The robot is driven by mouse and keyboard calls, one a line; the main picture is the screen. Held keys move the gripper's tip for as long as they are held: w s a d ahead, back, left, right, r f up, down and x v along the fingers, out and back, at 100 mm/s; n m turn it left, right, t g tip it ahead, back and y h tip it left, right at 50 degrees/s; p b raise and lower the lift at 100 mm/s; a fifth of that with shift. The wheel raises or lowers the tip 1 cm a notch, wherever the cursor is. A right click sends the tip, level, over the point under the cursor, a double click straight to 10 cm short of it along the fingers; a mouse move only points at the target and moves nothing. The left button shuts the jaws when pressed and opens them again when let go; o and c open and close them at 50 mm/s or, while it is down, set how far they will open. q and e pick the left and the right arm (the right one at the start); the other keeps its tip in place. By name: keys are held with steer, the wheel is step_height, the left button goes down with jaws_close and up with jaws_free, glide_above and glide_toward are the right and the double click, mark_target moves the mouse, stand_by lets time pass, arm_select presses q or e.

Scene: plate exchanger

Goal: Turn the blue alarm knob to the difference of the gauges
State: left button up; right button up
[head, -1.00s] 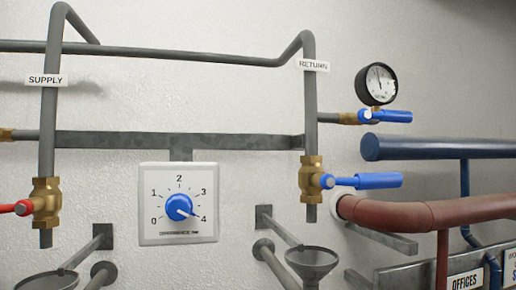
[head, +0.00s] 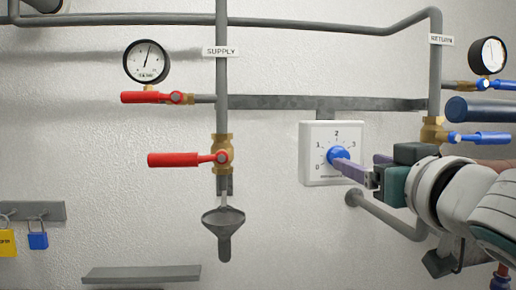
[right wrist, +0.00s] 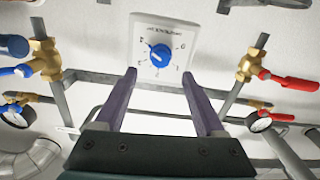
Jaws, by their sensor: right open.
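The blue alarm knob (head: 338,153) sits on a white square dial plate (head: 313,174) numbered around it. In the head view a finger partly covers the knob. In the right wrist view the knob (right wrist: 160,55) shows upside down, just beyond and between the fingertips; its white mark appears to point toward the 4 side. My right gripper (head: 355,160) is open in front of the dial; contact with the knob cannot be told. The supply gauge (head: 147,62) has its needle slightly right of upright. The return gauge (head: 488,56) is too small to read surely. My left gripper is out of view.
Red-handled valves (head: 188,159) are on the supply pipe (head: 222,80), left of the dial. Blue-handled valves (head: 480,138) are on the return pipe (head: 435,75), close to my right arm. A funnel (head: 223,218) hangs below the supply pipe. A shelf (head: 142,274) is lower left.

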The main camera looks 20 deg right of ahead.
mark_target(343, 157)
steer(key=p+x, duration=0.2)
steer(key=x, duration=0.3)
steer(key=shift+r, duration=0.1)
steer(key=shift+w+d, duration=0.1)
steer(key=shift+w, duration=0.55)
steer(key=c, duration=0.9)
jaws_close()
